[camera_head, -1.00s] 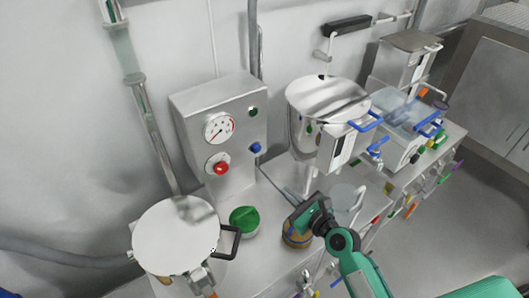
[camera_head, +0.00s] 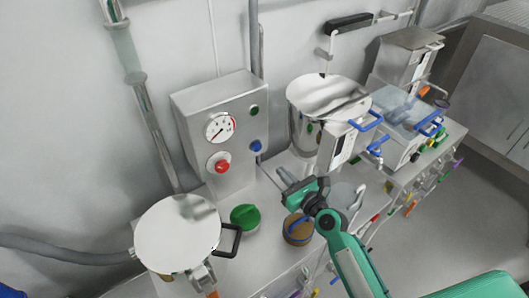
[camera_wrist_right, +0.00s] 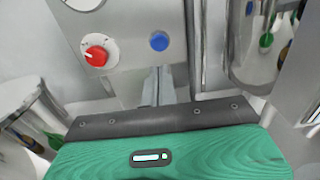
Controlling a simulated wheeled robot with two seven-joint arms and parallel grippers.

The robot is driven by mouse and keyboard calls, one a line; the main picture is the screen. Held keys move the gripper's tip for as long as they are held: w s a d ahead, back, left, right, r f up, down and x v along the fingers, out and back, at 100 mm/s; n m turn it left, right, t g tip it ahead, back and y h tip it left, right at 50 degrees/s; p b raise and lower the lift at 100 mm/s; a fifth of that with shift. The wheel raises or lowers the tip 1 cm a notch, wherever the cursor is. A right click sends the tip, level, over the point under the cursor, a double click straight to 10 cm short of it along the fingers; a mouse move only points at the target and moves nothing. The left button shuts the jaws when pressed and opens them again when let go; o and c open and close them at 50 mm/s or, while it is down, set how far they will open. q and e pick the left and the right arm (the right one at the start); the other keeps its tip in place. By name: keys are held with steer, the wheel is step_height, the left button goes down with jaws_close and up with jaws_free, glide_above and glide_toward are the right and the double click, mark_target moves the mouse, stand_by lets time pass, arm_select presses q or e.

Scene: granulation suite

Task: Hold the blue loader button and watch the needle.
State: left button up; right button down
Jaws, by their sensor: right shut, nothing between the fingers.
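The blue loader button (camera_head: 256,146) is on the front of a grey control box (camera_head: 192,104), at its lower right. It also shows in the right wrist view (camera_wrist_right: 159,41). The round white gauge (camera_head: 220,128) is at the box's upper left; its thin needle seems to lie toward the lower left, but is too small to read surely. My right gripper (camera_head: 283,175) is shut and empty, pointing at the box from the lower right. In the right wrist view its fingers (camera_wrist_right: 168,84) are below the button, apparently apart from it. My left gripper is not in view.
A red knob (camera_head: 221,166) and a dark green button (camera_head: 254,110) share the box. On the bench are a green knob-like piece (camera_head: 245,217), a brown container (camera_head: 297,230) and a lidded round vessel (camera_head: 176,234). A steel pot (camera_head: 328,97) stands right of the box.

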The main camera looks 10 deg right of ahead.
mark_target(259, 148)
steer(key=p+x, duration=0.1)
steer(key=x, duration=0.9)
steer(key=shift+s+p, duration=0.1)
steer(key=shift+p, duration=0.2)
